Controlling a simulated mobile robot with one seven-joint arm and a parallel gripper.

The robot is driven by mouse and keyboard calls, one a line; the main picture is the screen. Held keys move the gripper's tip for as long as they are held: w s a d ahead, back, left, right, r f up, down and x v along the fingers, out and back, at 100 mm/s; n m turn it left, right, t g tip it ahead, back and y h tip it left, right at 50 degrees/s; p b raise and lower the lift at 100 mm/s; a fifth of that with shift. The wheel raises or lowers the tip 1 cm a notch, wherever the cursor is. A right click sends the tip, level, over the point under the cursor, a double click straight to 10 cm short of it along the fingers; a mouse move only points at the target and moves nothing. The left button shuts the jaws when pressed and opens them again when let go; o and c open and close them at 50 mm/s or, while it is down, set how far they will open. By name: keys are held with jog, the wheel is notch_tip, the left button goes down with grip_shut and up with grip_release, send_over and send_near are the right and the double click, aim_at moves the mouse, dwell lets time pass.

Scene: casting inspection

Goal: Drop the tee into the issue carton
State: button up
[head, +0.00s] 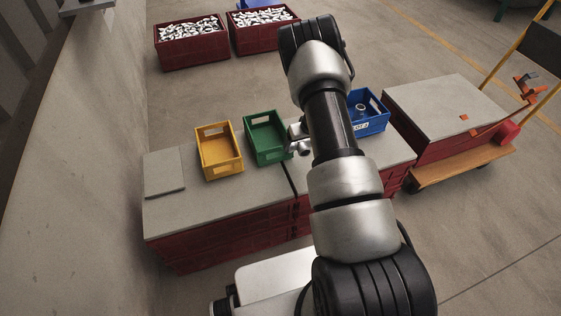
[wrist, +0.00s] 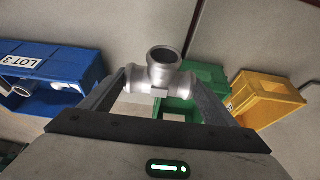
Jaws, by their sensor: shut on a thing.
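The tee (wrist: 163,75) is a silver-grey pipe fitting with an open round mouth facing the camera. My gripper (wrist: 158,92) is shut on it, one finger at each side. In the head view the tee (head: 302,147) shows at the left edge of my arm, just right of the green crate; the arm hides most of the gripper. The green crate (wrist: 207,75) shows behind the tee in the wrist view. No container is marked as the issue carton, so I cannot tell which one it is.
A blue crate (head: 374,124) labelled as a lot holds metal fittings. A yellow crate (head: 230,170) stands left of the green crate (head: 266,158) on the grey bench top (head: 215,205). A flat grey plate (head: 164,173) lies farther left. Two red bins of fittings stand behind.

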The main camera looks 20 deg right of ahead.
notch_tip(320, 180, down, 10)
jog(key=b, duration=0.4)
jog(key=shift+w+d+f, duration=0.1)
jog(key=shift+d, duration=0.05)
jog(key=shift+f, duration=0.15)
jog(key=o, duration=1.6)
jog(key=shift+f, duration=0.1)
